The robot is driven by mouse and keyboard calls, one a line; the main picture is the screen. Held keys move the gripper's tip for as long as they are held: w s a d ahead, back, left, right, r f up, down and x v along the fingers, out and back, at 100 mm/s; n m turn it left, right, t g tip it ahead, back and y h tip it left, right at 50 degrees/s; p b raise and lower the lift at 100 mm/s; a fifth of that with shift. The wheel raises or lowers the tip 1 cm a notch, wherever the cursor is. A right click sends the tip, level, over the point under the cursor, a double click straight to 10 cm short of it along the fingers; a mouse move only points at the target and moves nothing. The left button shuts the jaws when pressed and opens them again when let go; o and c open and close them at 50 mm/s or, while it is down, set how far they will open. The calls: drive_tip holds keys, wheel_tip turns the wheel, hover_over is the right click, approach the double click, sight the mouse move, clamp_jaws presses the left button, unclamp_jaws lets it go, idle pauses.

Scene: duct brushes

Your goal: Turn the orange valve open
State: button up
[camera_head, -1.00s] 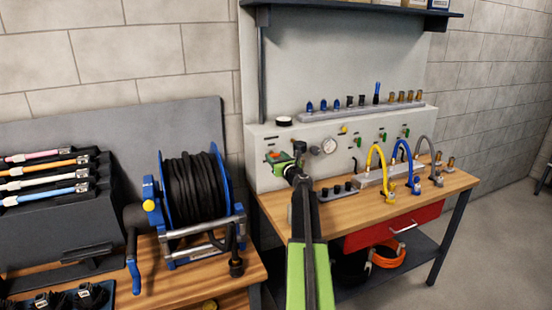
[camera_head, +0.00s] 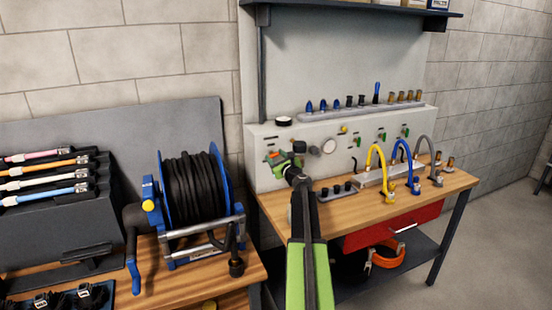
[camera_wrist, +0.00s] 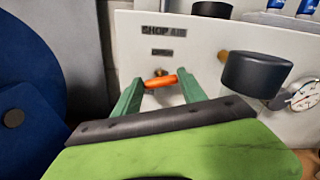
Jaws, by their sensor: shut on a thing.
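The orange valve handle (camera_wrist: 161,82) shows in the wrist view as a short bar, slightly tilted, on the pale panel below the "SHOP AIR" label. My gripper (camera_wrist: 160,84) has its two green fingers on either side of the handle, shut on its ends. In the head view my gripper (camera_head: 277,157) is at the left part of the panel, and only a little of the orange handle shows beside it. The valve's body is mostly hidden.
The panel (camera_head: 262,180) stands on a wooden workbench (camera_head: 345,222). A round gauge (camera_head: 329,146) is right of my gripper. Yellow, blue and grey hoses (camera_head: 376,160) stand further right. A black hose reel (camera_head: 190,195) is to the left.

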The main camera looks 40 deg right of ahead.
drive_tip(key=n, duration=0.7)
drive_tip(key=shift+a+f, duration=0.1)
drive_tip(key=shift+f, duration=0.05)
drive_tip(key=n, duration=0.4)
drive_tip(key=shift+f+n, duration=0.1)
drive_tip(key=shift+n, duration=1.8)
drive_tip(key=o, duration=1.4)
drive_tip(key=shift+c, duration=0.2)
drive_tip(key=v, duration=1.7)
drive_tip(key=shift+s, duration=0.2)
